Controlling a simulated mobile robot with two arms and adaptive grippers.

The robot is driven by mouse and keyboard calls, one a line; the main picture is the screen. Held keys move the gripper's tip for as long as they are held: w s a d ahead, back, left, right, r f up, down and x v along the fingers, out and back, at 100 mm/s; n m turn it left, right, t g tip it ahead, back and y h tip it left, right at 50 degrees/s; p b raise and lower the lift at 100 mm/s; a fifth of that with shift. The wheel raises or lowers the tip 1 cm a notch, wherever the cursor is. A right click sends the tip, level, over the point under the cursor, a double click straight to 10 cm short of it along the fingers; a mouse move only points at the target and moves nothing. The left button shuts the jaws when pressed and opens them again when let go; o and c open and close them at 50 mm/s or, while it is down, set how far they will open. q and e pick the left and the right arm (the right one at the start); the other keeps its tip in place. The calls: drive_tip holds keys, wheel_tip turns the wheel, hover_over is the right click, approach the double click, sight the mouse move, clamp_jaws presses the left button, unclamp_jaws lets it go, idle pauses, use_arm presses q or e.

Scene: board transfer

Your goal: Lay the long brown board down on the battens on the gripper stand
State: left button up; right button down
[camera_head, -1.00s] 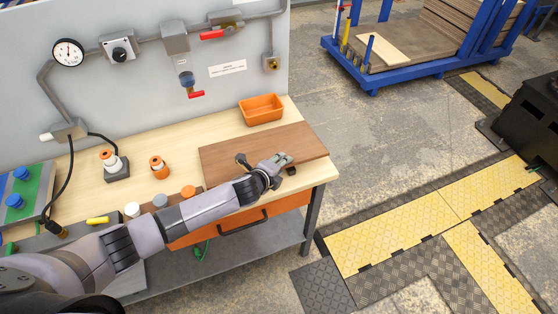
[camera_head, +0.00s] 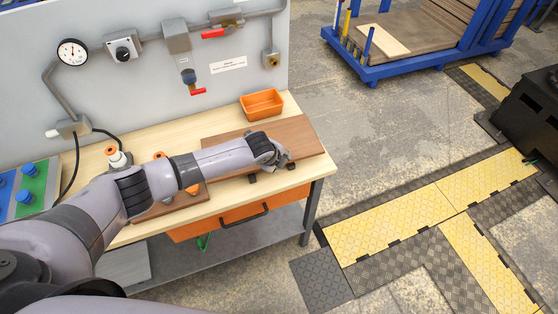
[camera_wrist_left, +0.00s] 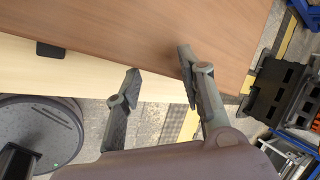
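The long brown board (camera_head: 292,130) lies flat near the right end of the wooden bench top. In the left wrist view the board (camera_wrist_left: 110,28) fills the top, its front edge crossing the picture. Dark blocks (camera_head: 252,179) show at its front edge, one also in the left wrist view (camera_wrist_left: 50,50). My left gripper (camera_head: 284,158) is at the board's front edge near its right end. In the wrist view its fingers (camera_wrist_left: 160,62) are apart with nothing between them; one overlaps the board, the other is at its edge. Contact cannot be told. My right gripper is not in view.
An orange bin (camera_head: 262,104) stands behind the board. A wall panel with valves and a gauge (camera_head: 72,52) rises behind the bench. My left arm hides part of the bench and its small parts. Open floor (camera_head: 400,130) lies to the right, with yellow cable ramps (camera_head: 390,230).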

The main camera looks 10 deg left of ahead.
use_arm(q)
drive_tip(key=shift+s+a+r, duration=0.15)
drive_tip(key=shift+s+r, duration=0.05)
drive_tip(key=shift+s, duration=0.3)
drive_tip(key=shift+s+a+r, duration=0.2)
drive_tip(key=shift+s+r, duration=0.05)
drive_tip(key=shift+s, duration=0.25)
drive_tip(key=shift+s+a+r, duration=0.15)
drive_tip(key=shift+s+r, duration=0.05)
drive_tip(key=shift+s, duration=0.3)
drive_tip(key=shift+o, duration=0.2)
drive_tip(key=o, duration=0.5)
drive_tip(key=r, duration=0.2)
drive_tip(key=s+r, duration=0.1)
drive_tip(key=r, duration=0.4)
drive_tip(key=shift+s+a+r, duration=0.15)
drive_tip(key=shift+s+r, duration=0.05)
drive_tip(key=shift+r, duration=0.1)
